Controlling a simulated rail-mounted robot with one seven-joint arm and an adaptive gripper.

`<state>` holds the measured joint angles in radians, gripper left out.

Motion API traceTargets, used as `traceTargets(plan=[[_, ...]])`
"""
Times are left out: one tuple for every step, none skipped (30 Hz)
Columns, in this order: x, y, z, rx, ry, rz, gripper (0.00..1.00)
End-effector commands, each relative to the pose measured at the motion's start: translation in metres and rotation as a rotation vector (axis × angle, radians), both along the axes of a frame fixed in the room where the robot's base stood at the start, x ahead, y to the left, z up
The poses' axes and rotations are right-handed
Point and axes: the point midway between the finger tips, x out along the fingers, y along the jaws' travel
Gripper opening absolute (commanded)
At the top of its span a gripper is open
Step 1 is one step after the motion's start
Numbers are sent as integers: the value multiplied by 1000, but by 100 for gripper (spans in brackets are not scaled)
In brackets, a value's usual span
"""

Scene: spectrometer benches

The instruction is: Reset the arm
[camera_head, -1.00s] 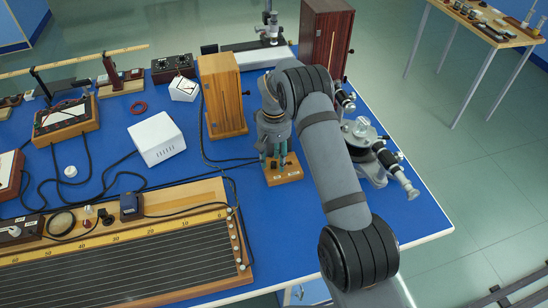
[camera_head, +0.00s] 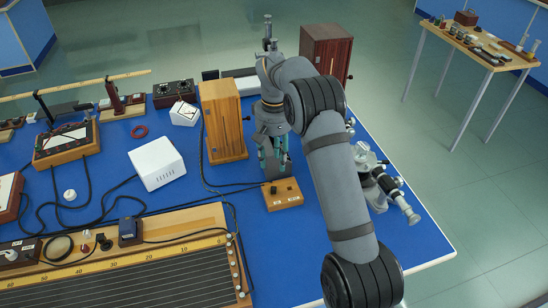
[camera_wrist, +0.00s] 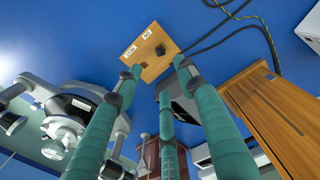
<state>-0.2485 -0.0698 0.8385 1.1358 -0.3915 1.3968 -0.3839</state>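My gripper (camera_head: 275,160) points down over the blue bench, just behind a small wooden switch block (camera_head: 283,195) in the head view. Its green fingers are spread apart with nothing between them, as the wrist view (camera_wrist: 158,75) shows. The block, with two white labels and a dark knob, also shows in the wrist view (camera_wrist: 150,53), beyond the fingertips. The fingertips look apart from it, though their exact height is hard to tell. My arm reaches in from the lower right and is bent.
A tall wooden box (camera_head: 222,130) stands close left of my gripper. A dark red cabinet (camera_head: 326,52) stands behind. A spectrometer (camera_head: 378,180) is to the right, partly hidden by my arm. A white box (camera_head: 157,163), cables and a long wire board (camera_head: 130,270) lie to the left.

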Motion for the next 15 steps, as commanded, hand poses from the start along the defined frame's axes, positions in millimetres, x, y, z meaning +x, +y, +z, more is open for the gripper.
traceTargets(plan=[[0,0,0,0,0,0,40],[0,0,0,0,0,0,40],[0,0,0,0,0,0,40],[0,0,0,0,0,0,40],[0,0,-1,0,0,0,40],[0,0,-1,0,0,0,40],[0,0,-2,0,1,0,40],[0,0,-4,-1,1,0,40],[0,0,-7,-2,2,0,40],[-1,0,-10,-2,3,0,40],[-1,-1,-13,-2,3,0,40],[-1,0,-18,-2,3,0,40],[-1,0,-23,-1,4,1,40],[-2,0,-29,-1,5,0,40],[-2,0,-37,-2,4,0,40]])
